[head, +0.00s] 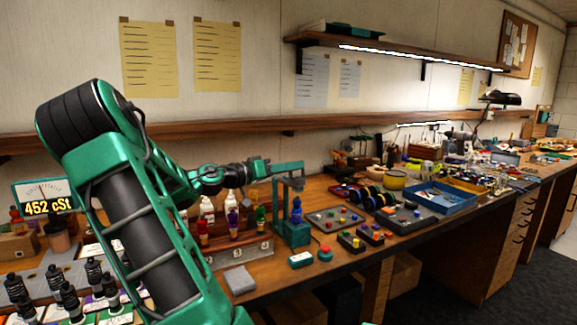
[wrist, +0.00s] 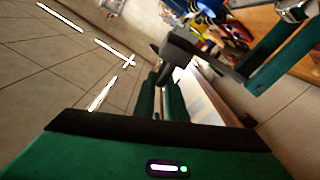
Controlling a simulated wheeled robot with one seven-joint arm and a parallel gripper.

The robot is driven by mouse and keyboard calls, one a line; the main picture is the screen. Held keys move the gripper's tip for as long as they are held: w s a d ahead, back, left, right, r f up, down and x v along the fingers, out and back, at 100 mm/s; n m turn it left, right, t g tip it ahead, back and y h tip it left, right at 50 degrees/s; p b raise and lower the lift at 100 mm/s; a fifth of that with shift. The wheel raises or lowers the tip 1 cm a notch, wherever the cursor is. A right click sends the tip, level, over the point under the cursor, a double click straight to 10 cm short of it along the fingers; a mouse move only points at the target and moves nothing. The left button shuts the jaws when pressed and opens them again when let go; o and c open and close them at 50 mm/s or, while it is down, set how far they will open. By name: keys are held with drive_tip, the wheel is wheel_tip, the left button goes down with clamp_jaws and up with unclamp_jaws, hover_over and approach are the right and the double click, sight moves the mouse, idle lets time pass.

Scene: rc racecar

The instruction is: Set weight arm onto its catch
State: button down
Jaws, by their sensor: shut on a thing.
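A green stand (head: 292,233) with a thin upright post is near the bench's front edge, in the middle of the head view. The weight arm (head: 287,168) lies at the top of this stand, about level. My gripper (head: 263,168) reaches it from the left and is shut on it. In the wrist view my gripper's fingers (wrist: 168,88) meet a dark block (wrist: 202,56) on the arm, with a green bar beyond it. A small blue part (head: 297,210) stands below the arm. I cannot make out the catch or whether the arm touches it.
A rail with colored bottles (head: 232,222) stands left of the stand. A grey block (head: 240,279), a small green box (head: 301,259) and a red-topped button (head: 325,253) lie in front. Trays of parts (head: 335,219) fill the bench to the right. A shelf hangs above.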

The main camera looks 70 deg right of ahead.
drive_tip(key=shift+s+f, duration=0.4)
drive_tip(key=shift+f, duration=0.1)
drive_tip(key=c, duration=1.8)
unclamp_jaws()
drive_tip(key=shift+s+d, duration=0.1)
drive_tip(key=shift+s, duration=0.05)
drive_tip(key=shift+c, duration=0.2)
drive_tip(key=shift+w+r, duration=0.1)
drive_tip(key=shift+w, duration=0.1)
drive_tip(key=shift+w, duration=0.15)
drive_tip(key=v, duration=1)
drive_tip(key=shift+w+a, duration=0.2)
drive_tip(key=shift+a, duration=0.15)
